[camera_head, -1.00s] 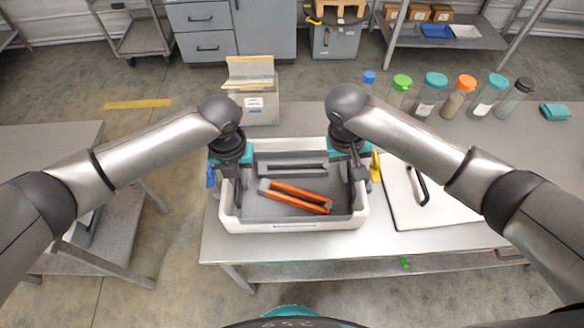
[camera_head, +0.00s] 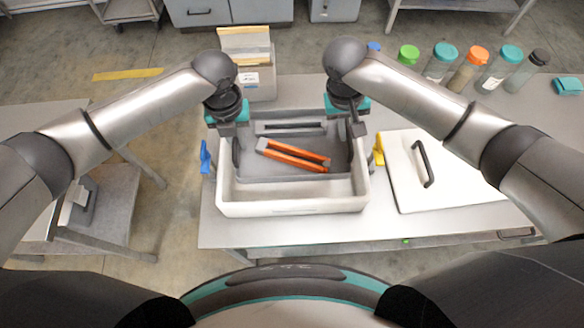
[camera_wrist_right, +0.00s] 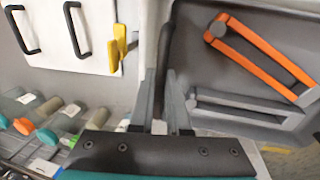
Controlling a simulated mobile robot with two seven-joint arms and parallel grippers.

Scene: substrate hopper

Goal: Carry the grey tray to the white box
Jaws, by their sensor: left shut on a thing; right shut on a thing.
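The grey tray (camera_head: 290,173) is an open, shallow tray holding an orange bracket-like piece (camera_head: 292,155) and a grey one (camera_head: 290,128). It hangs over the rear of the open white box (camera_head: 293,206), and bare box floor shows in front of it. My left gripper (camera_head: 238,133) is shut on the tray's left side. My right gripper (camera_head: 355,130) is shut on its right side; in the right wrist view its fingers (camera_wrist_right: 162,105) close around a dark handle at the tray's edge. The tray hides the box's back rim. How far it is above the box is hard to tell.
A white lid (camera_head: 455,170) with a black handle lies right of the box. Blue (camera_head: 205,157) and yellow (camera_head: 379,150) clips sit at the box's sides. A pale container (camera_head: 258,84) stands behind. Several capped bottles (camera_head: 440,62) stand at the back right.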

